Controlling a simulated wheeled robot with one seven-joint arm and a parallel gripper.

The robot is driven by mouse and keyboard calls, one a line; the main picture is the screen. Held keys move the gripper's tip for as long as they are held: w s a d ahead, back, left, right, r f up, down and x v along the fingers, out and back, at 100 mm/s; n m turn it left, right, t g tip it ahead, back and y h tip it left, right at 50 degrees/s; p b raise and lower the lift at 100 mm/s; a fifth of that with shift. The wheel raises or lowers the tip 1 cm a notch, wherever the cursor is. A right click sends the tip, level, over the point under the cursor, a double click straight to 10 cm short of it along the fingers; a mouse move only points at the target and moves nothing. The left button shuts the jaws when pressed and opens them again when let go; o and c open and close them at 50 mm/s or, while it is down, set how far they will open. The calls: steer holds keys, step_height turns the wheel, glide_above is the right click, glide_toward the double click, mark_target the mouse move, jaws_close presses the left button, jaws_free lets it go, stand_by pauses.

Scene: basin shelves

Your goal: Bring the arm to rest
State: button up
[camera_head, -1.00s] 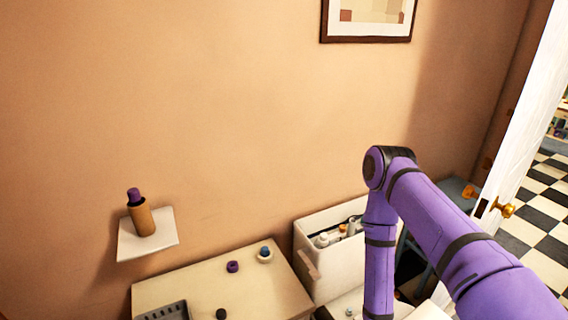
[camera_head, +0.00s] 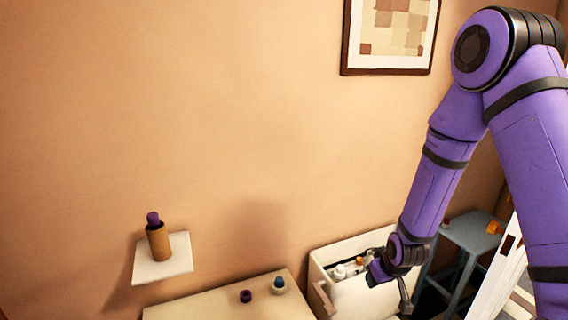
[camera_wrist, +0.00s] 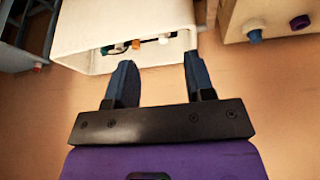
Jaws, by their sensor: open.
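My purple arm rises on the right of the head view and bends down towards a white bin. My gripper (camera_wrist: 160,85) is open in the wrist view, with two dark fingers apart and nothing between them. In the head view the gripper end is only partly seen, in front of the white bin (camera_head: 345,300). In the wrist view the bin (camera_wrist: 150,25) lies just beyond the fingertips. I cannot tell whether they touch it.
A small wall shelf (camera_head: 165,268) holds a brown cylinder (camera_head: 158,241) with a purple top. A blue-grey stool (camera_head: 470,235) stands right of the bin. A picture (camera_head: 390,35) hangs above.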

steer(key=s+d+r+m, duration=0.1)
steer(key=s+r, duration=0.2)
steer(key=r, duration=1)
steer(key=s+d+r+m, duration=0.15)
steer(key=s+r, duration=0.25)
steer(key=r, duration=0.8)
steer(key=s+d+r, duration=0.1)
steer(key=s+r, duration=0.6)
steer(key=s, duration=0.3)
steer(key=s+r, duration=0.7)
steer(key=s, duration=0.3)
steer(key=shift+d+m+t+h, duration=0.3)
steer(key=shift+d+m+h, duration=0.1)
steer(key=shift+m, duration=0.05)
